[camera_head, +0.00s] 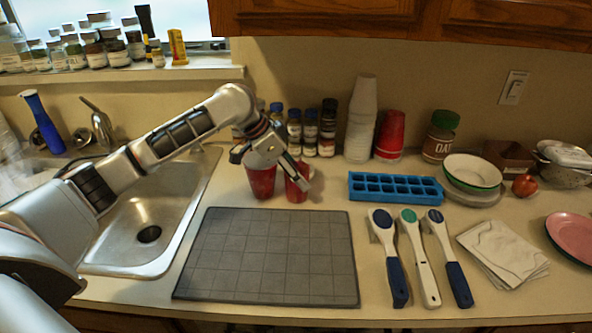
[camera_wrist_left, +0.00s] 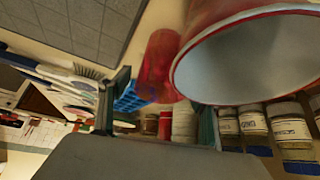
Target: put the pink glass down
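The pink glass, a see-through reddish tumbler (camera_head: 296,189), stands upright on the counter just behind the mat's right half. It also shows in the left wrist view (camera_wrist_left: 158,66), beyond and between my fingers. My left gripper (camera_head: 273,166) is over the glass and a red cup (camera_head: 261,184) to its left. Its fingers are wide apart in the left wrist view (camera_wrist_left: 163,105), with space on both sides of the glass. The red cup's white-lined mouth (camera_wrist_left: 255,58) is close to the wrist camera. The glass's upper part is partly hidden by a finger in the head view. My right gripper is out of view.
A grey mat (camera_head: 268,258) lies in front, with the sink (camera_head: 150,225) at left. A blue ice tray (camera_head: 395,188), stacked white cups (camera_head: 361,120), red cups (camera_head: 390,137) and spice jars (camera_head: 310,133) stand nearby. Three brushes (camera_head: 421,262) lie at right. The mat is bare.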

